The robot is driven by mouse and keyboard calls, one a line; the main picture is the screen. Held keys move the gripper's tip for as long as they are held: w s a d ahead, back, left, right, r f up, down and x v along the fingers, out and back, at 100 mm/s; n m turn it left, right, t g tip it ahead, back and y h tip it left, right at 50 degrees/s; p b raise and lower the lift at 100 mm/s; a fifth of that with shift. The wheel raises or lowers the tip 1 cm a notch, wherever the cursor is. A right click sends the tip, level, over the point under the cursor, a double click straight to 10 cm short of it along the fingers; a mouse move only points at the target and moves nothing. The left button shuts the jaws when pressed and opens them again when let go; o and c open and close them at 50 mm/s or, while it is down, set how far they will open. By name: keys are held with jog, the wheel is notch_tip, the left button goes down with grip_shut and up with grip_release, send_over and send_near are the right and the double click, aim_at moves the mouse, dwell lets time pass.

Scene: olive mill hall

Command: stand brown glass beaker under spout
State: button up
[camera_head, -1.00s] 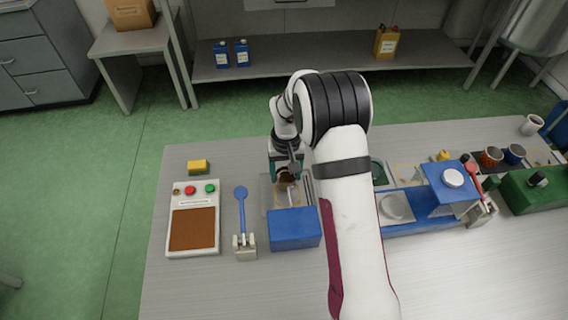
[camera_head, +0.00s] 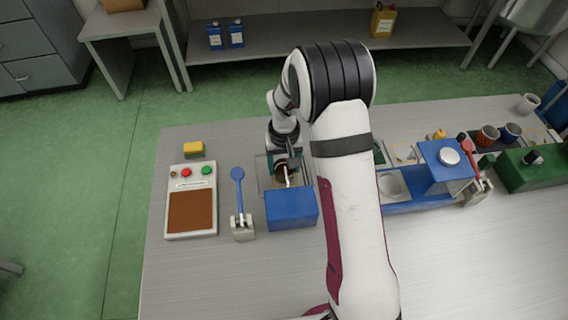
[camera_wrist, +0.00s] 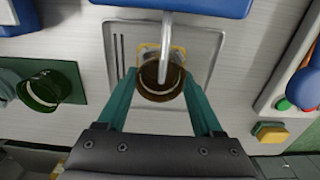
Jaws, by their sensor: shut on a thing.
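The brown glass beaker (camera_wrist: 161,84) is between the two teal fingers of my gripper (camera_wrist: 160,92) in the wrist view, and the gripper is shut on it. The metal spout (camera_wrist: 167,45) reaches out over the beaker's mouth from a blue housing. In the head view the beaker (camera_head: 281,173) is partly hidden by my gripper (camera_head: 285,160), and the blue housing (camera_head: 291,208) stands in front of it. A metal tray (camera_wrist: 201,45) lies below the beaker. I cannot tell whether the beaker touches the tray.
A blue lever (camera_head: 239,190) and a panel with coloured buttons (camera_head: 191,205) stand left of the tray. A yellow block (camera_head: 193,149) lies behind the panel. In the wrist view a dark green cup (camera_wrist: 44,90) stands on a green mat. A blue machine (camera_head: 445,165) stands to the right.

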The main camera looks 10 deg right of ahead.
aim_at(284, 164)
jog(key=o, duration=1.1)
jog(key=r, duration=0.5)
jog(key=w+r, duration=0.1)
jog(key=r, duration=0.1)
jog(key=shift+r, duration=0.2)
